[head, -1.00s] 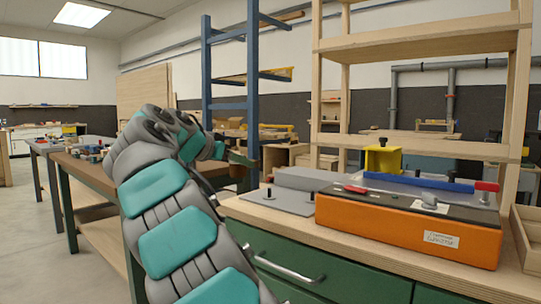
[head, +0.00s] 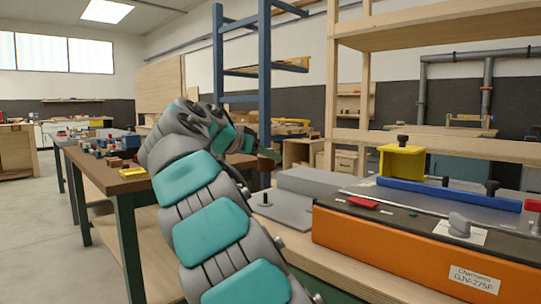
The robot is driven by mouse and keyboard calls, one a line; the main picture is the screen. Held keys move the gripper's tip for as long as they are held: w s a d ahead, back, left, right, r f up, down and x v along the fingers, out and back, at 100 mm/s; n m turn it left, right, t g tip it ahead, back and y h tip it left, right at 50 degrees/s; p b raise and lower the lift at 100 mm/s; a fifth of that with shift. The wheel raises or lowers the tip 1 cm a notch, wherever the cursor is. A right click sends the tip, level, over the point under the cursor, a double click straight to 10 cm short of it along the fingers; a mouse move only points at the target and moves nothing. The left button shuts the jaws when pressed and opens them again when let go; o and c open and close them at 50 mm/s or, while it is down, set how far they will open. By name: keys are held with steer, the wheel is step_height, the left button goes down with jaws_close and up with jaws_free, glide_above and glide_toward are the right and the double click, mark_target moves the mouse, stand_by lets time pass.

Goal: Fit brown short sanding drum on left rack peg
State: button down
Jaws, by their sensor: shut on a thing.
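My arm reaches up from the bottom centre of the head view. My gripper (head: 267,154) is small and dark at its far end, largely hidden by the arm, above the bench with the orange machine. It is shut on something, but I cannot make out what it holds. I cannot pick out the brown short sanding drum. A grey plate (head: 290,212) lies left of the orange machine, with a small dark upright peg (head: 266,198) on it. I cannot tell whether this plate is the rack.
An orange machine (head: 400,250) with a yellow block (head: 401,162) stands on the right bench. A wooden shelf frame (head: 440,150) and a blue frame (head: 219,60) rise behind. A brown-topped bench (head: 122,182) with several small items stands left. Open floor (head: 50,230) lies far left.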

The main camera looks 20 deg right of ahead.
steer(key=shift+f+b, duration=1.75)
steer(key=shift+f, duration=0.75)
steer(key=shift+s+a+f+b, duration=0.1)
steer(key=shift+f+b, duration=1.9)
steer(key=shift+b, duration=0.1)
jaws_free()
stand_by(0.6)
steer(key=shift+r, duration=0.1)
steer(key=shift+r+p, duration=2.8)
steer(key=shift+r, duration=0.7)
